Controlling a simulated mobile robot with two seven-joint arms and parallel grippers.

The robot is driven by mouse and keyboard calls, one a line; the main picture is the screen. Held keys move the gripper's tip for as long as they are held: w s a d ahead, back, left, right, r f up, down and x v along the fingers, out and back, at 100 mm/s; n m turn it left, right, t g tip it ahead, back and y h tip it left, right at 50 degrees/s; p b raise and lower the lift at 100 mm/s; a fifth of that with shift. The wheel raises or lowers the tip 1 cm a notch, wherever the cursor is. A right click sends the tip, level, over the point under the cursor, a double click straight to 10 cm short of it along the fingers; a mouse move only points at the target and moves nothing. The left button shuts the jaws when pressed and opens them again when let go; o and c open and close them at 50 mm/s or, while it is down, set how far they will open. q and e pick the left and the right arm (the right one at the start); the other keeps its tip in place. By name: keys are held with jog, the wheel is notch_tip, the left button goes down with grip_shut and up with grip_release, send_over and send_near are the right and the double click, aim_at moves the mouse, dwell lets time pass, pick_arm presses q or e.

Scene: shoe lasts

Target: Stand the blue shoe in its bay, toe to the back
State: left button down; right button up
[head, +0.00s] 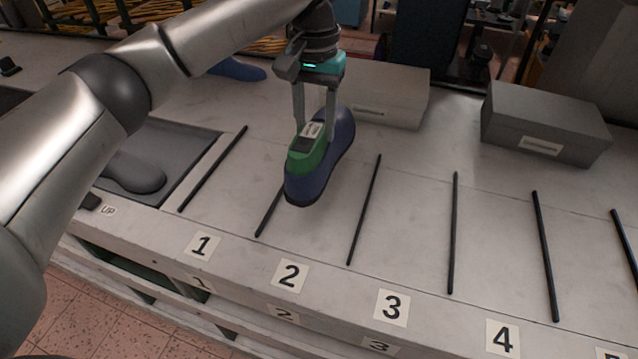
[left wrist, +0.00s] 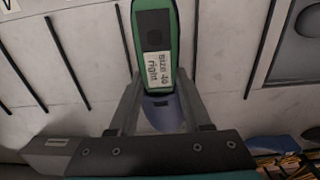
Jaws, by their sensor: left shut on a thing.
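The blue shoe (head: 318,183) has a green top block with a white label. In the left wrist view the label on the blue shoe (left wrist: 163,114) reads "size 40 right". My left gripper (head: 315,128) is shut on it and holds it from above; the fingers also show in the left wrist view (left wrist: 158,88). The shoe appears above the counter, over the far part of the black rod between bays 1 and 2. Its heel end faces the front and its toe points to the back right. My right gripper is not in view.
Black rods (head: 364,210) divide the counter into bays with number cards such as 2 (head: 290,275). A recessed tray (head: 185,145) with a dark grey shoe-shaped object (head: 135,172) lies left. Two grey boxes (head: 390,92) (head: 545,120) stand behind. Another blue object (head: 238,70) lies at the back left.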

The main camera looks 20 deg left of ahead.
pick_arm(q)
notch_tip(320, 180, down, 10)
jog(key=shift+w+f+b, duration=0.1)
jog(key=shift+b, duration=0.45)
notch_tip(320, 180, down, 5)
jog(key=shift+r, duration=0.1)
jog(key=shift+c, duration=1.7)
grip_release()
